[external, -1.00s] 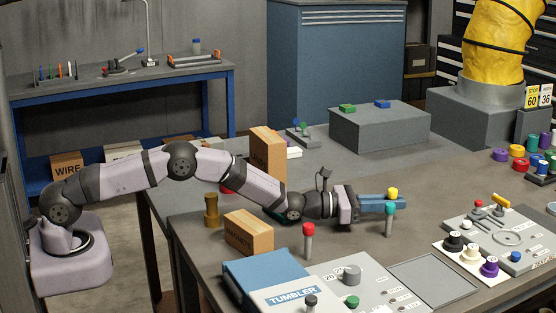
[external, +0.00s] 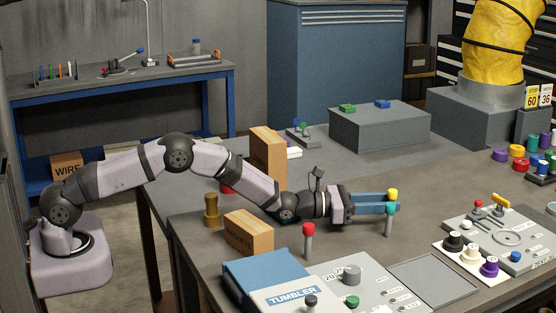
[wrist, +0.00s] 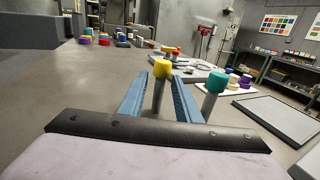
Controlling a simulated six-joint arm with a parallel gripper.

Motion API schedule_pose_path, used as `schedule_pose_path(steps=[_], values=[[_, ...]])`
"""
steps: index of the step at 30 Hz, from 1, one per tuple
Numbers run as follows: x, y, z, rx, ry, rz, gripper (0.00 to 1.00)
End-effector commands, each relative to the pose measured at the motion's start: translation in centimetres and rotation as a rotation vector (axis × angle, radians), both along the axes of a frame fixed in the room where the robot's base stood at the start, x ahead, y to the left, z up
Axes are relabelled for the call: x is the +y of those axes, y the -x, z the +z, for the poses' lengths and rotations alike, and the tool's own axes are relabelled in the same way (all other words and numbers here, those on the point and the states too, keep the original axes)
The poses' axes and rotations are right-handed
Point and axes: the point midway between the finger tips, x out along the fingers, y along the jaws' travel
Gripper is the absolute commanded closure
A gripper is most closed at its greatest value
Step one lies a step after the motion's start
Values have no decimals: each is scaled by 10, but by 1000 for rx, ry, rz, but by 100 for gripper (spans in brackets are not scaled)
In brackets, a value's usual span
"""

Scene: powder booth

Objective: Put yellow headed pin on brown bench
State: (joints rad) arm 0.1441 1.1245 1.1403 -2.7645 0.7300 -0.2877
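The yellow headed pin (external: 391,194) stands upright, with its grey shaft between my gripper's blue fingers in the wrist view (wrist: 161,70). My gripper (external: 382,202) is level and low over the bench. Its fingers are open, with a visible gap on both sides of the pin (wrist: 160,92). A teal headed pin (external: 390,209) stands close by, outside the right finger in the wrist view (wrist: 217,78). The large bench (external: 455,182) beneath has a grey-brown top. No other bench looks clearly brown. The pin's foot is hidden in the external view.
A red headed pin (external: 308,230) stands left of the teal one. Cardboard boxes (external: 249,233) and a brass-coloured post (external: 211,211) stand near my arm. The tumbler panel (external: 345,295), knob panels (external: 495,240) and a flat grey plate (external: 432,277) are in front. Bench space behind my gripper is clear.

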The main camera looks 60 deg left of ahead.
Motion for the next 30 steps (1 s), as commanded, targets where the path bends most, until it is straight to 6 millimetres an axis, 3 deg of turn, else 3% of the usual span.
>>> schedule_pose_path(steps=[9,18,27,29,30], values=[[13,31,3,-4,-1,-1,70],[12,30,53,-4,-1,-1,70],[12,30,70,0,-1,-1,70],[12,30,70,0,-1,-1,58],[12,30,70,0,-1,-1,58]])
